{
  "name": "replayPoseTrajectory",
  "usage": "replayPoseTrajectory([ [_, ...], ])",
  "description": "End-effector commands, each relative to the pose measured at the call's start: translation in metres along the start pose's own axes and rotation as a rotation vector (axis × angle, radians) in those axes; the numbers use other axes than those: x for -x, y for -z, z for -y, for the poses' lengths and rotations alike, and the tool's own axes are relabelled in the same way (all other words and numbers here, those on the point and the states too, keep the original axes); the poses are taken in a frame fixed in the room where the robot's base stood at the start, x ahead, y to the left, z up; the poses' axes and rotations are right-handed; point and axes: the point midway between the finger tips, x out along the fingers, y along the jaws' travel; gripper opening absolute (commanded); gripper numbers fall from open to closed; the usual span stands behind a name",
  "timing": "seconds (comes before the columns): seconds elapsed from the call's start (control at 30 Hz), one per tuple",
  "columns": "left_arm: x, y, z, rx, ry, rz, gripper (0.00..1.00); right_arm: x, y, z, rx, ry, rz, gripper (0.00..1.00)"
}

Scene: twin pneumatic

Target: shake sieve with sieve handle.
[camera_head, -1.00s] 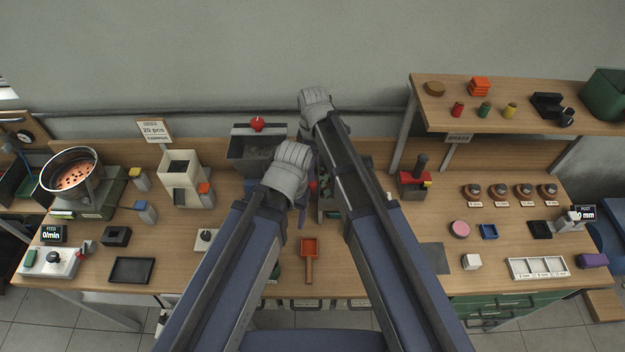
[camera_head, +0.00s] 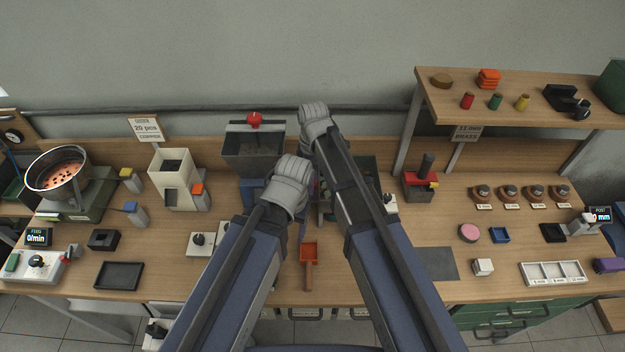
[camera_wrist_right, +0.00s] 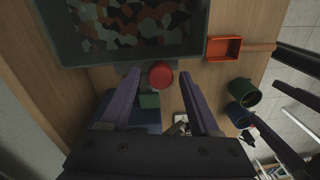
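A red round knob (camera_wrist_right: 161,75), which looks like the sieve handle, shows in the right wrist view. It sits at the edge of a dark green bin (camera_wrist_right: 138,60) of mixed coloured pieces. My right gripper (camera_wrist_right: 160,73) is open, its two purple fingers on either side of the knob with gaps left. In the head view my right wrist hides those fingers and covers part of the green bin (camera_head: 368,167). My left wrist is beside it, nearer the front; its fingers are mostly hidden, so its opening cannot be told. The sieve itself is not clearly seen.
A grey hopper (camera_head: 252,160) with a red knob on top stands behind my left wrist. A green cup (camera_wrist_right: 243,93) and blue cup (camera_wrist_right: 238,116) stand near the scoop. A shelf (camera_head: 525,118) overhangs the back right.

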Motion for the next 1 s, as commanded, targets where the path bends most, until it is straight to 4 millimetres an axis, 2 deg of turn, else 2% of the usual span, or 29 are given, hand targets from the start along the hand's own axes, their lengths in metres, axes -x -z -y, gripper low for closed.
replayPoseTrajectory([
  [0.07,0.0000,0.0000,0.0000,0.000,0.000,0.000,0.69,0.0000,0.0000,-0.0001,0.000,0.000,0.000,0.52],
  [0.53,-0.0001,0.0000,0.0000,0.000,0.000,0.000,0.69,-0.0001,-0.0001,-0.0001,0.000,0.000,0.000,0.00],
  [1.0,-0.0001,0.0000,0.0000,0.000,0.000,0.000,0.69,-0.0001,-0.0001,-0.0001,0.000,0.000,0.000,0.00],
])
